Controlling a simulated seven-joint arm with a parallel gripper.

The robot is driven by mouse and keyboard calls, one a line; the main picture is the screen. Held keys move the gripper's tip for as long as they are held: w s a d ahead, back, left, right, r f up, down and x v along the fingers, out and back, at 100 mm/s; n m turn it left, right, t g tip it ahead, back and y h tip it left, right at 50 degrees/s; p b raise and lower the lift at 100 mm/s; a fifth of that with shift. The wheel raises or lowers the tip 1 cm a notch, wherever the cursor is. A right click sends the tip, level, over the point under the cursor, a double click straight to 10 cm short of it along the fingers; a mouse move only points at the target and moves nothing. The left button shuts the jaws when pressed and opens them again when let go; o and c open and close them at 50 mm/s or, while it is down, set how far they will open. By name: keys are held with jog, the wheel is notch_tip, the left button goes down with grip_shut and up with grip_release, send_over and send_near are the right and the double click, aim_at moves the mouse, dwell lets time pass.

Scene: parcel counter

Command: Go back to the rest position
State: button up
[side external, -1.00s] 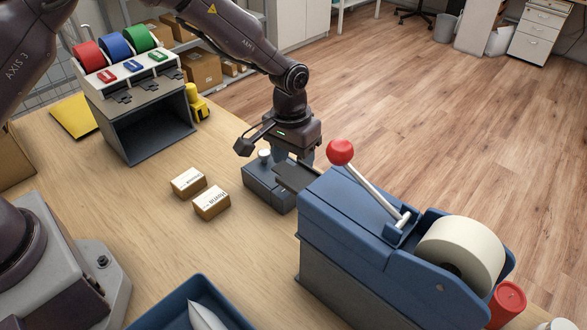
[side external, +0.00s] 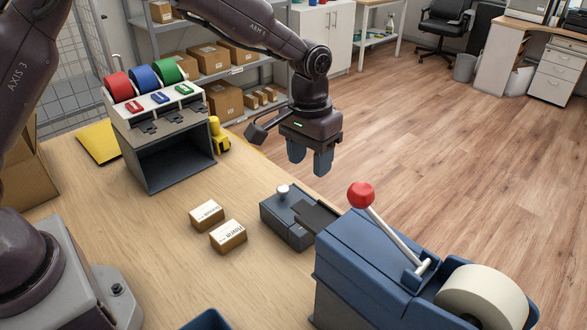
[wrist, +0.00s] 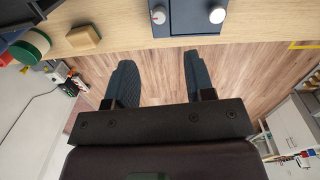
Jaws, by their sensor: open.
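My gripper (side external: 309,165) is open and empty, raised in the air above and behind the small dark device with a silver knob (side external: 290,217) on the counter. In the wrist view my gripper (wrist: 155,80) shows its two dark blue fingers well apart, with only wood floor between them. The device also shows at the top of the wrist view (wrist: 188,20), apart from the fingers.
Two small labelled boxes (side external: 217,226) lie left of the device. A blue tape dispenser (side external: 365,262) with a red-knobbed lever (side external: 362,195) stands front right. A three-reel unit (side external: 165,150) and a yellow object (side external: 219,135) stand at the back left.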

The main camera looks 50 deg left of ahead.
jog(key=s+a+r+t, duration=0.2)
jog(key=s+r, duration=0.3)
jog(key=s, duration=0.3)
jog(key=s+a+r+t, duration=0.1)
jog(key=s+a+r, duration=0.4)
jog(key=s, duration=0.4)
jog(key=s+a+r+t, duration=0.2)
jog(key=s+r, duration=0.4)
jog(key=s, duration=0.3)
jog(key=shift+a+r+m+t, duration=0.3)
jog(key=shift+a+r, duration=0.05)
jog(key=shift+a, duration=0.45)
